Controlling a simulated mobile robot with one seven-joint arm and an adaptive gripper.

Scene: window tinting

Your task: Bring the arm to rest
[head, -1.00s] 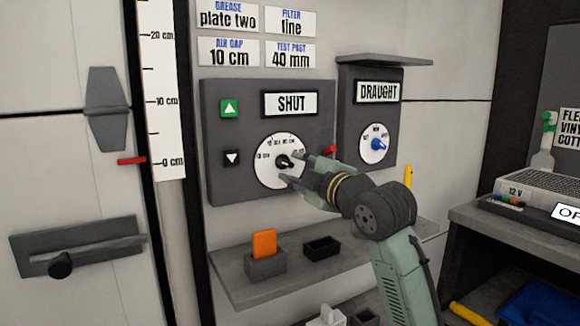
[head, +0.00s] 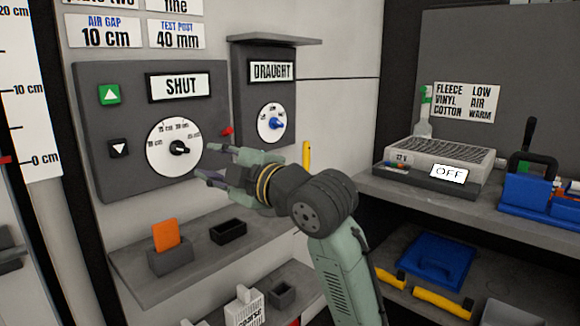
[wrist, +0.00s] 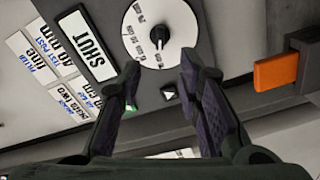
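My gripper (head: 208,166) is open and empty in the head view, to the right of and slightly in front of the dial (head: 175,148) on the grey control panel (head: 95,176). The fingers are apart and hold nothing. In the wrist view my gripper (wrist: 157,88) has its two fingers spread, with the dial (wrist: 148,50) and its black knob (wrist: 158,36) beyond and between them. The panel's display (head: 180,86) reads SHUT. My arm reaches up from the lower right, bent at the wrist.
A shelf (head: 135,275) below the panel holds an orange piece in a grey block (head: 170,258) and a black tray (head: 228,231). A DRAUGHT box (head: 255,105) is on the wall. At right, a bench (head: 400,190) carries a unit reading OFF (head: 440,152).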

